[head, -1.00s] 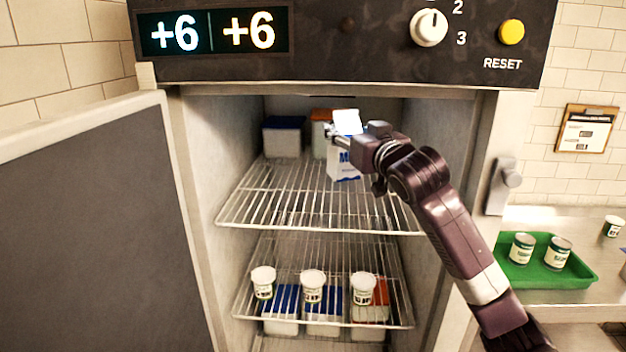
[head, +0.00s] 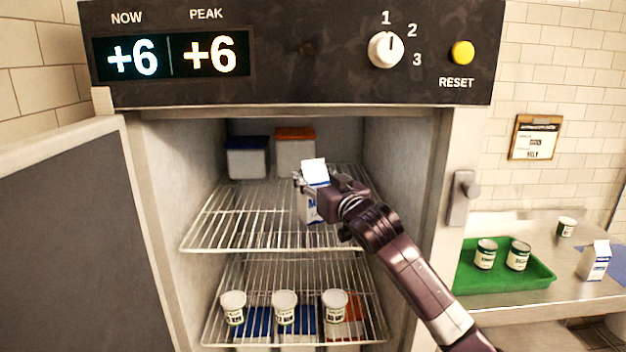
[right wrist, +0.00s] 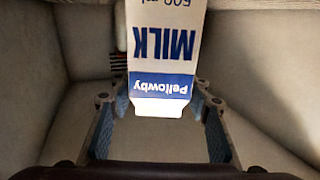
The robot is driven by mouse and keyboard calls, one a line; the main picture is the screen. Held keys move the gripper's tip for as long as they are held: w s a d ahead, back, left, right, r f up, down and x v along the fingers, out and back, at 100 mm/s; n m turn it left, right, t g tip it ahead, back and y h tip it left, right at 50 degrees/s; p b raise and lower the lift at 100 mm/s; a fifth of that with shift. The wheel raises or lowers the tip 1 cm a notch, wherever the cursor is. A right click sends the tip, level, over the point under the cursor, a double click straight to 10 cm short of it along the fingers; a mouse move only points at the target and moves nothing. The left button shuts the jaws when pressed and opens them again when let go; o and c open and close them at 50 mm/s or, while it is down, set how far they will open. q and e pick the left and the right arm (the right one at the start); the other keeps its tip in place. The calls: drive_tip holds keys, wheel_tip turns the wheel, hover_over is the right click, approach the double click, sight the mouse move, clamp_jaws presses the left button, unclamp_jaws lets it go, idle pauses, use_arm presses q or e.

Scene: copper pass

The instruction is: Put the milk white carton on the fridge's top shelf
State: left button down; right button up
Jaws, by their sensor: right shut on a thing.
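The milk carton (head: 308,207) is white with a blue band and blue MILK lettering. It stands about upright inside the open fridge, in front of the top wire shelf (head: 215,215) in the head view. I cannot tell whether its base touches the wires. My right gripper (head: 317,188) is shut on its upper part and hides some of it. In the right wrist view the carton (right wrist: 165,45) appears upside down between the two fingers (right wrist: 160,100). My left gripper is not in view.
A blue-lidded box (head: 247,160) and an orange-lidded box (head: 295,155) stand at the top shelf's back. Several tubs and boxes fill the lower shelf. The fridge door (head: 70,240) is open at left. A green tray (head: 500,284) with cans and another carton (head: 594,262) are at right.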

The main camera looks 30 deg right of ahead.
drive_tip(key=shift+f, duration=0.1)
drive_tip(key=shift+f, duration=0.15)
drive_tip(key=o, duration=1.7)
drive_tip(key=shift+f, duration=0.1)
drive_tip(key=shift+s+a, duration=0.1)
drive_tip(key=shift+s, duration=0.5)
drive_tip(key=s+a+b, duration=0.1)
drive_tip(key=s+b, duration=0.2)
drive_tip(key=s, duration=0.7)
drive_tip(key=shift+s+a, duration=0.35)
drive_tip(key=shift+s, duration=0.05)
